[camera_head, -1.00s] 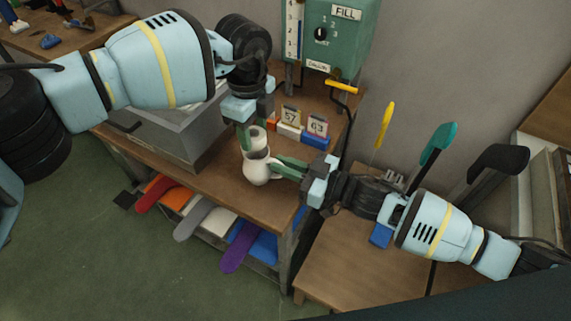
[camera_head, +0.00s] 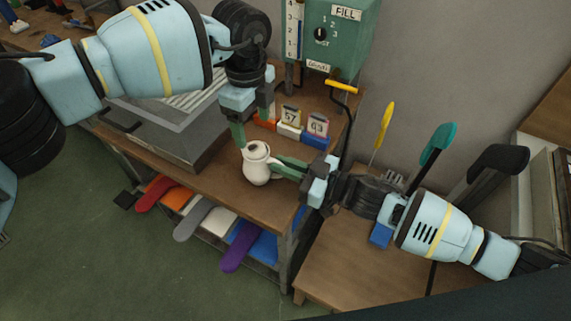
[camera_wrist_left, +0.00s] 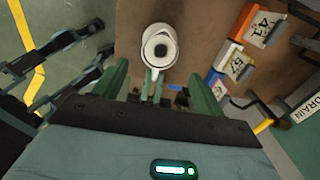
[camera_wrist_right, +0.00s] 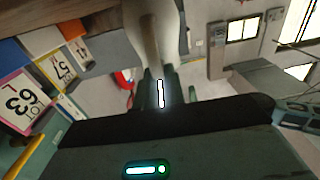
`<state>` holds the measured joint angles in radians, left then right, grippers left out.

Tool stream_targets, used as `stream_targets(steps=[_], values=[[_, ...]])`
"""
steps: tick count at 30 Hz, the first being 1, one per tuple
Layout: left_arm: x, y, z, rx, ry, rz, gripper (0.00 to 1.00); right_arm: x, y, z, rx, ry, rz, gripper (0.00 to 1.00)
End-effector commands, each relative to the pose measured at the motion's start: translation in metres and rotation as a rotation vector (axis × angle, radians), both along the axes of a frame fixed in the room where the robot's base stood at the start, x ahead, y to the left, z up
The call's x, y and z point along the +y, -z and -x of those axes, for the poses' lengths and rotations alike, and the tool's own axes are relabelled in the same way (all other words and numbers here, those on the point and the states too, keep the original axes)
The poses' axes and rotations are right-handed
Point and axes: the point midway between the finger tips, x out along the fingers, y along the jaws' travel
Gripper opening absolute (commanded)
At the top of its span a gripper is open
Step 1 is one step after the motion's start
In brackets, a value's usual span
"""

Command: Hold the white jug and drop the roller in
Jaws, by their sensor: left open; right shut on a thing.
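The white jug (camera_head: 257,167) stands upright over the wooden bench, its mouth facing up. My right gripper (camera_head: 280,164) is shut on the jug at its right side, at the handle. The jug also shows close in front of the fingers in the right wrist view (camera_wrist_right: 168,18). The roller (camera_wrist_left: 161,49) appears as a pale ring with a dark hole inside the jug's mouth in the left wrist view; most of it is hidden by the jug. My left gripper (camera_head: 253,122) is open and empty just above and behind the jug. Its spread fingers also show in the left wrist view (camera_wrist_left: 160,78).
Several numbered blocks (camera_head: 290,128) stand behind the jug. A green fill dispenser (camera_head: 338,35) with a yellow lever hangs at the back. A grey metal box (camera_head: 165,135) stands left. Coloured sock boards (camera_head: 240,248) stick out from the shelf below.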

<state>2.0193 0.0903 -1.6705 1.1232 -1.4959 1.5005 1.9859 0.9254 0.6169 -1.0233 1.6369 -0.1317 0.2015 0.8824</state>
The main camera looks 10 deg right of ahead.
Motion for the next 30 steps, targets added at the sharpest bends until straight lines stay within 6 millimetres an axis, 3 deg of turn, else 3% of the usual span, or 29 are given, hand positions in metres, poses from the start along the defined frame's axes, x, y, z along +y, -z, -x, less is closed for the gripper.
stream_targets(steps=[9, 15, 30], values=[[-0.001, -0.064, -0.001, -0.003, 0.000, 0.002, 0.71, 0.000, 0.000, 0.000, 0.000, 0.000, 0.000, 0.00], [0.000, -0.088, 0.000, -0.002, 0.000, 0.000, 0.71, 0.000, 0.000, 0.000, 0.000, 0.000, 0.000, 0.00], [0.000, -0.096, 0.000, -0.001, 0.000, 0.001, 0.71, 0.000, 0.000, 0.000, 0.000, 0.000, 0.000, 0.00]])
